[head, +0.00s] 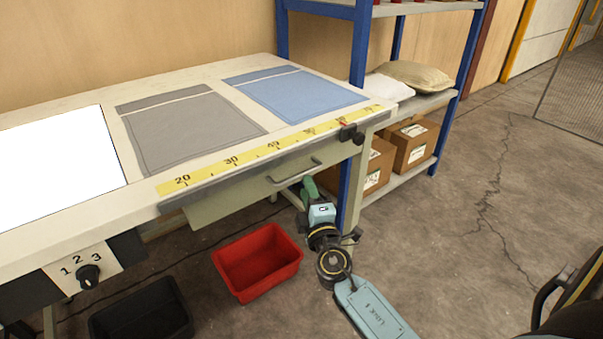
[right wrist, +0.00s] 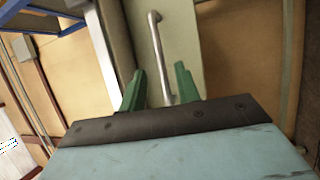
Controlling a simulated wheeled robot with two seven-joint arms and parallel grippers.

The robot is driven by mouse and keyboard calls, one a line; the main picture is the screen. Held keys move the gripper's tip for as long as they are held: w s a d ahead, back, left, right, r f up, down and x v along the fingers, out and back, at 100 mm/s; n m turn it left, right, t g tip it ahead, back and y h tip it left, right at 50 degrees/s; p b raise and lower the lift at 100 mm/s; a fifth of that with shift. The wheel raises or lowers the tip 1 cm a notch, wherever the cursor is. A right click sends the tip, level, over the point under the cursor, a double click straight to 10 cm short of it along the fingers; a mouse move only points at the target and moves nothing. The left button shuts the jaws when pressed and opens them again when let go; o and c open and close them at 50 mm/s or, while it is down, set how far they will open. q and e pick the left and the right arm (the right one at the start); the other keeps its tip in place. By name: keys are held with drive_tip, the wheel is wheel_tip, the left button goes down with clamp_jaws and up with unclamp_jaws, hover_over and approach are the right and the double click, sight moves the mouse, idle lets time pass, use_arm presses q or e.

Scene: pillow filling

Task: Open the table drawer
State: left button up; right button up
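The table drawer (head: 235,192) is a pale grey-green front under the table's ruler edge, and it looks shut. Its metal bar handle (head: 286,181) is on the right part of the front. In the right wrist view, the drawer front (right wrist: 178,35) fills the upper middle. The handle (right wrist: 157,45) runs down into the space between the two green fingers (right wrist: 158,92), which are apart. I cannot tell whether they touch it. My left gripper is in neither view.
The table (head: 75,215) carries a grey cloth (head: 190,128) and a blue cloth (head: 295,93). A red bin (head: 257,262) and a black bin (head: 140,315) stand on the floor below. A blue-framed shelf (head: 357,150) with boxes stands close to my right arm. The floor to the right is open.

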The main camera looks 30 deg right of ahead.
sight(302, 174)
drive_tip(key=x, duration=0.6)
drive_tip(key=shift+c, duration=0.2)
clamp_jaws()
